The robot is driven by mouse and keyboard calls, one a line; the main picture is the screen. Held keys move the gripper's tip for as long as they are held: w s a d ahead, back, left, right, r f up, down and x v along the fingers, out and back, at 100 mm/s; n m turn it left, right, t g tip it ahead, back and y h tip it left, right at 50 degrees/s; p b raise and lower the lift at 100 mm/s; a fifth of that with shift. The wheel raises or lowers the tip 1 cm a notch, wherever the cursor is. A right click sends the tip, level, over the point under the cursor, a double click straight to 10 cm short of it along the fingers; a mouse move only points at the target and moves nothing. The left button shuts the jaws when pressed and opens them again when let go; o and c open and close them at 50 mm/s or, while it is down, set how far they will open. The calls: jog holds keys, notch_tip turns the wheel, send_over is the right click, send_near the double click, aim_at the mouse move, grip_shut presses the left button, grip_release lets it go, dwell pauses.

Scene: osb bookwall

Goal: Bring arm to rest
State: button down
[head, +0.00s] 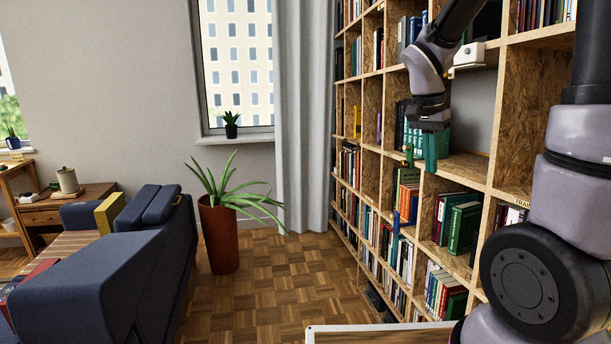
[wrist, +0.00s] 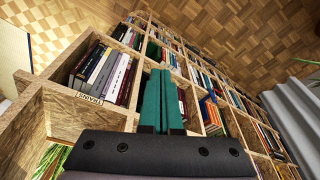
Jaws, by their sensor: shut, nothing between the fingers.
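My gripper (head: 430,168) hangs in front of the bookshelf (head: 470,166) in the head view, fingers pointing down. Its teal fingers sit close together with nothing between them; they also show in the wrist view, where my gripper (wrist: 161,72) points along the shelf front. My arm is raised and bent, reaching from the right side of the head view to the shelf. The gap between gripper and shelf edge is hard to tell.
A potted plant (head: 219,236) stands on the parquet floor (head: 275,280), left of the bookshelf. A dark blue sofa (head: 95,270) fills the lower left. A white box (head: 470,53) sits on a higher shelf near my arm. The floor between plant and shelf is clear.

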jog(key=s+a+r+n+t+y, duration=0.2)
jog(key=s+r+n+t, duration=0.1)
jog(key=s+r, duration=0.3)
jog(key=s+a+r+n+t+y, duration=0.2)
jog(key=s+r+t, duration=0.1)
jog(key=s+r, duration=0.4)
jog(key=shift+s+a+n+t, duration=0.2)
jog(key=shift+a+n+t, duration=0.05)
jog(key=shift+n+t, duration=0.15)
dwell(1.5)
